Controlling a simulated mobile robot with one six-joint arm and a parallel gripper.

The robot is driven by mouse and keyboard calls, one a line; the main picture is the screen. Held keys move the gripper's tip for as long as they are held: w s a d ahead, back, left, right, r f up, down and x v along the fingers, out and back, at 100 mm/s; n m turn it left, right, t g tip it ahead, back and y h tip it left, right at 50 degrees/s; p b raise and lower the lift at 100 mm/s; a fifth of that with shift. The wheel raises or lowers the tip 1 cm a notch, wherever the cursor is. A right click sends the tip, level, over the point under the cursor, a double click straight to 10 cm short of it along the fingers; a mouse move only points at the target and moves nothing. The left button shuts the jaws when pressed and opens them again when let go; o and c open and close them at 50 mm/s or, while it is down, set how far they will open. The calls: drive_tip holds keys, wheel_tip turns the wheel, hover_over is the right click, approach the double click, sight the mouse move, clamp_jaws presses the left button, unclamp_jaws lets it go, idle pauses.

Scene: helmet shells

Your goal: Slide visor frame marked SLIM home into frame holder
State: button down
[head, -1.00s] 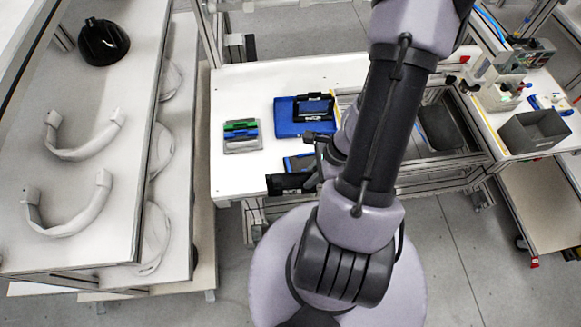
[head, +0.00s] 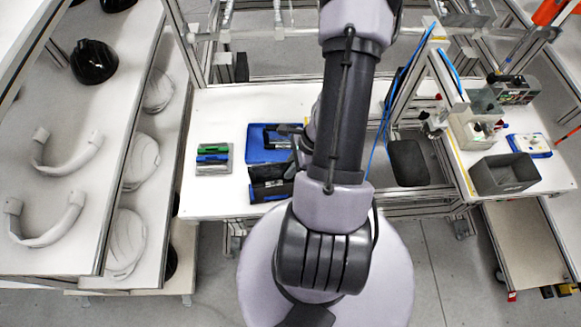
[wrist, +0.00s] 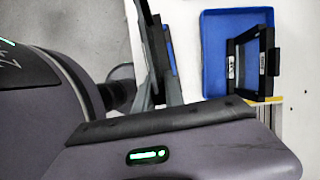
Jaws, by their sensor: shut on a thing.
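My gripper (head: 294,150) is shut on a black visor frame (head: 268,184) at the table's front edge, mostly behind my arm in the head view. In the wrist view a dark frame-like piece (wrist: 156,50) shows nearly edge-on, close to the camera; the fingertips are hard to make out. Another black frame (head: 280,137) lies on a blue tray (head: 256,153); it also shows in the wrist view (wrist: 237,62). A small grey block (head: 213,170) with green and blue bars stands left of the tray. I cannot read the SLIM mark or tell which piece is the frame holder.
The white table (head: 195,205) is clear around the grey block. A shelf with white curved bands (head: 52,228) and a black helmet shell (head: 94,62) stands at the left. At the right are metal posts and a grey bin (head: 503,174).

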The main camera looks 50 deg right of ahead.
drive_tip(key=shift+f+b, duration=2.95)
drive_tip(key=shift+b, duration=0.4)
drive_tip(key=shift+f+b, duration=1.15)
drive_tip(key=shift+b, duration=0.6)
drive_tip(key=c, duration=1.3)
unclamp_jaws()
drive_tip(key=shift+c, duration=0.2)
drive_tip(key=shift+r, duration=0.1)
drive_tip(key=p+v, duration=0.8)
drive_tip(key=v, duration=0.9)
drive_tip(key=shift+r, duration=0.15)
drive_tip(key=shift+d, duration=0.1)
